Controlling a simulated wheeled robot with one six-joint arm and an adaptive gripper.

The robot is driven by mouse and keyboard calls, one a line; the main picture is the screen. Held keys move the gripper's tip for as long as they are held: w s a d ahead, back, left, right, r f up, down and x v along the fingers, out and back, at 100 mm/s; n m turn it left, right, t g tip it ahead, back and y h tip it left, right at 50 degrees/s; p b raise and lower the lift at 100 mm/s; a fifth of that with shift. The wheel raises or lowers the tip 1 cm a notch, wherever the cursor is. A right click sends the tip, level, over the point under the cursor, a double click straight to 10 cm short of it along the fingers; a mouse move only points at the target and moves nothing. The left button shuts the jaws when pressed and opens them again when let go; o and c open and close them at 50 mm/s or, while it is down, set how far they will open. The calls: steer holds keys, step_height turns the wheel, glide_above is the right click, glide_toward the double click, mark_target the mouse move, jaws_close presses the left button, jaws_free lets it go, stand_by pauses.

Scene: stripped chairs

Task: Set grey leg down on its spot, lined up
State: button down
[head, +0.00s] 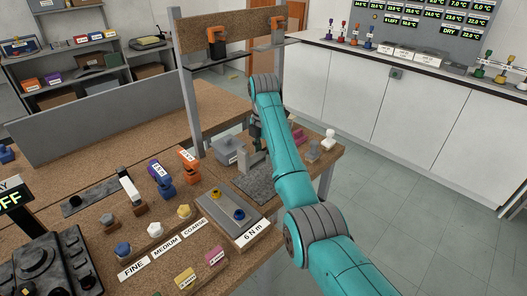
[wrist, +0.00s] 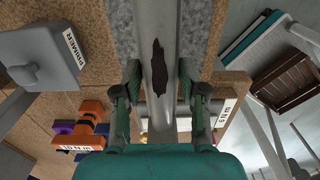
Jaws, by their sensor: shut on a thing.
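The grey leg is a smooth light-grey bar (wrist: 157,22) with a dark brown worn patch on its side, running up the middle of the wrist view. My gripper (wrist: 160,84) is shut on it, one dark green finger on each side. A speckled grey mat (wrist: 200,30) lies behind the leg. In the head view my gripper (head: 257,133) is above the back of the grey mat (head: 262,188), partly hidden by my teal arm. A light-grey piece below it may be the leg. I cannot tell whether the leg touches the mat.
A grey box labelled PRIMER (head: 228,150) stands left of the mat, close by; it also shows in the wrist view (wrist: 38,55). Orange tools (head: 190,172) and a 6 N m tray (head: 232,213) are nearby. Small blocks stand right of my arm, near the bench edge.

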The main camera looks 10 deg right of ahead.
mark_target(263, 180)
steer(key=shift+f, duration=4.1)
steer(key=shift+f, duration=0.6)
steer(key=c, duration=0.6)
jaws_free()
step_height(263, 180, up, 7)
steer(key=shift+r, duration=0.15)
steer(key=shift+s+r, duration=0.1)
